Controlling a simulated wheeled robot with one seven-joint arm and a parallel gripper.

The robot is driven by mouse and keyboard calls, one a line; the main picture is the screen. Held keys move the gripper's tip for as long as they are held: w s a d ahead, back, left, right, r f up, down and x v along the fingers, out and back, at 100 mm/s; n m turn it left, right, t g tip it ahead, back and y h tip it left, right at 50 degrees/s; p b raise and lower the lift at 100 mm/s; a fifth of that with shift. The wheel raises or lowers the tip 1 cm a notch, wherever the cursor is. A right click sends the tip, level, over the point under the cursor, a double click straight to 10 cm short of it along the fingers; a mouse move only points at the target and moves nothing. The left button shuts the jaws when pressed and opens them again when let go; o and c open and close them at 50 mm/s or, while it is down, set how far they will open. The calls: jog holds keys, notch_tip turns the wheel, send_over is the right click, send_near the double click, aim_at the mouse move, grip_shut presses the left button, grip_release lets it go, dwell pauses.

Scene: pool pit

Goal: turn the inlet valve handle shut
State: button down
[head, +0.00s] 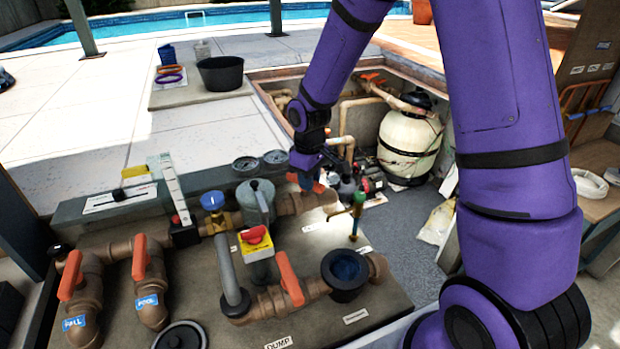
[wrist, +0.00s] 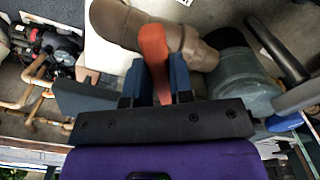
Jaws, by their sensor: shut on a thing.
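An orange valve handle (wrist: 153,45), which I take for the inlet valve handle, sits on a brown pipe fitting (wrist: 195,48) in the wrist view. My gripper (wrist: 154,88) is shut on it, with one dark blue finger on each side. In the head view my gripper (head: 307,172) reaches down to the back of the panel. The gripper hides part of the orange handle (head: 318,187) there, beside the brown pipe (head: 308,202). I cannot read a label for this valve.
Other orange handles (head: 290,279) stand on the brown pipes at the front and left of the panel. A grey-green cylinder (head: 256,203) and a green tap (head: 357,205) are close to the gripper. A cream filter tank (head: 410,150) stands in the pit behind.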

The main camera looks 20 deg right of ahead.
jog(key=m, duration=0.3)
jog(key=shift+a+m, duration=0.2)
jog(key=shift+m, duration=0.1)
jog(key=shift+s+a+m, duration=0.1)
jog(key=shift+a+m, duration=0.1)
jog(key=shift+m, duration=1.5)
jog(key=c, duration=1)
grip_release()
notch_tip(320, 180, up, 11)
